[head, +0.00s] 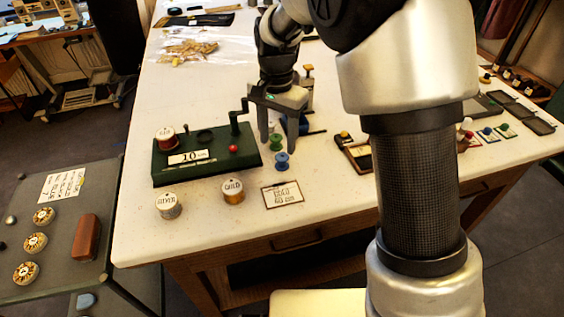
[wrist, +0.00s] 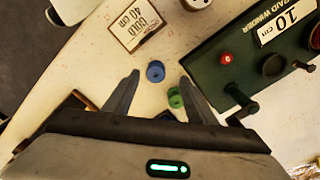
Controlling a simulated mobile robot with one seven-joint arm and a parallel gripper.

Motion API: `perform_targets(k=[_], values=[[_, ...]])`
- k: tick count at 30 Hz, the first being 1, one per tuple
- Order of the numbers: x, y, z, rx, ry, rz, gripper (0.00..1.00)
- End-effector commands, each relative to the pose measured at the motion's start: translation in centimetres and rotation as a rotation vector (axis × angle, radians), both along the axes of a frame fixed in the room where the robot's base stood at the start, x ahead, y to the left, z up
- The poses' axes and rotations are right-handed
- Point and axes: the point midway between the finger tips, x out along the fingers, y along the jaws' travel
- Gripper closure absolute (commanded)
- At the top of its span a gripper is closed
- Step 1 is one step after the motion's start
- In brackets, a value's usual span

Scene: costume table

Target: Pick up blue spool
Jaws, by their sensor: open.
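A green spool (head: 276,142) stands behind the blue one. In the wrist view the green spool (wrist: 175,98) is close to my right finger and partly hidden. I cannot tell my fingertips' exact height above the spool.
The green braid winder (head: 205,172) with a crank and a red spool (head: 165,136) is to the left. Silver (head: 168,206) and gold (head: 233,191) spools and a "GOLD 40 cm" card (head: 283,194) lie in front. A dark tray (head: 355,150) is right. The front right tabletop is clear.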

Motion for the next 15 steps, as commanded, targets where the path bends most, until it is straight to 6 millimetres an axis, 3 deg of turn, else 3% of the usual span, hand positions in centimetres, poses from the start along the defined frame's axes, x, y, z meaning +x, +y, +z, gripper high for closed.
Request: perform_targets(k=[15], values=[[0.4,-1.0,-5.4,0.001,0.001,-0.001,0.49]])
